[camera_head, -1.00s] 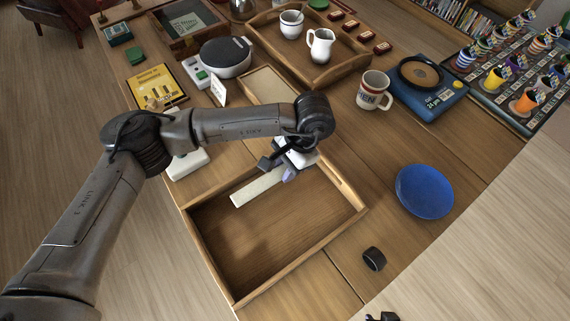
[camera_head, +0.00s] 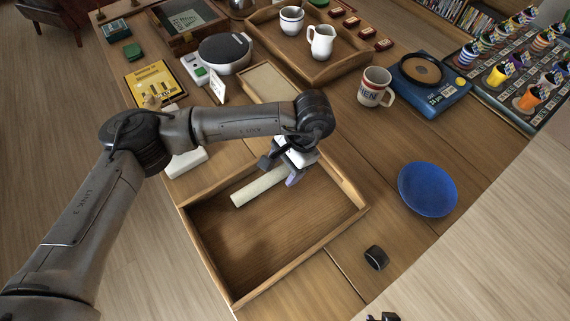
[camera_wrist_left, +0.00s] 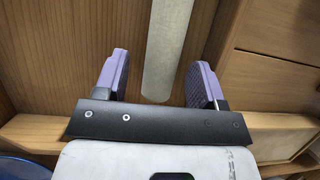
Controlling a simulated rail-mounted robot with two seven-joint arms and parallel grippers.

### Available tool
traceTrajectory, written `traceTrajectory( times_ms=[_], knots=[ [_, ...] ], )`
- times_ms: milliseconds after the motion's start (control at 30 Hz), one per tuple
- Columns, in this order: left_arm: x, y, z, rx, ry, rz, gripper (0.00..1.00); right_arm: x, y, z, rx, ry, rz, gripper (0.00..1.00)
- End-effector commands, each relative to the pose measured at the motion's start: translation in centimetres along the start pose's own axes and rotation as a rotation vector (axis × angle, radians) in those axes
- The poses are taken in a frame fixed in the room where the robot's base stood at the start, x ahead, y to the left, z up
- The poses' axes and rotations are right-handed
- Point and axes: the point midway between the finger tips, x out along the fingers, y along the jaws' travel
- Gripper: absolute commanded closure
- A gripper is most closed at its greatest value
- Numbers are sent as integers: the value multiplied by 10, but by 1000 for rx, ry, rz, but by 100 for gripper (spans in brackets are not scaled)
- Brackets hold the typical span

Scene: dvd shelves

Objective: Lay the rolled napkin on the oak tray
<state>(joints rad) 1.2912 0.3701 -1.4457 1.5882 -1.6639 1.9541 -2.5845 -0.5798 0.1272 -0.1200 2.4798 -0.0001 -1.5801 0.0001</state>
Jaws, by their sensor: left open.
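The rolled napkin (camera_head: 256,187) is a long cream roll lying inside a shallow wooden tray, which looks like the oak tray (camera_head: 287,269). The roll lies near the tray's back side, at a slant. My left gripper (camera_head: 282,172) is above its right end, which it partly hides. In the left wrist view, the gripper (camera_wrist_left: 158,82) has its two purple fingers wide apart. The napkin (camera_wrist_left: 166,45) runs between them with a gap on each side, touching neither. A small dark part at the bottom edge of the head view may be my right gripper (camera_head: 383,317).
A blue plate (camera_head: 427,190) and a dark ring (camera_head: 376,257) lie right of the tray. Behind stand a mug (camera_head: 373,86), a blue scale-like device (camera_head: 430,90) and another tray (camera_head: 316,72) with a cup and jug. A small card (camera_head: 217,86) stands behind my arm.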

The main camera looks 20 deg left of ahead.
Motion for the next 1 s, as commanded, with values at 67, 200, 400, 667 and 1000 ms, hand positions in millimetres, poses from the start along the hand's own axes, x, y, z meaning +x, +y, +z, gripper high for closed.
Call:
traceTrajectory(
  times_ms=[67, 200, 400, 667, 1000],
  knots=[
    [0, 0, 0, 0, 0, 0, 37, 0, 0, 0, 0, 0, 0, 57],
    [-6, 0, 0, 0, 1, -1, 37, -1, 0, 0, 2, 0, -2, 57],
    [-38, 0, 0, -1, 3, -2, 37, -4, -2, -2, 6, 1, -5, 57],
    [-91, 0, 0, -2, 3, -2, 37, -12, -3, -4, 10, 2, -8, 57],
    [-132, 0, 0, -1, 1, -1, 37, -18, -2, -6, 9, 2, -8, 57]
  ],
)
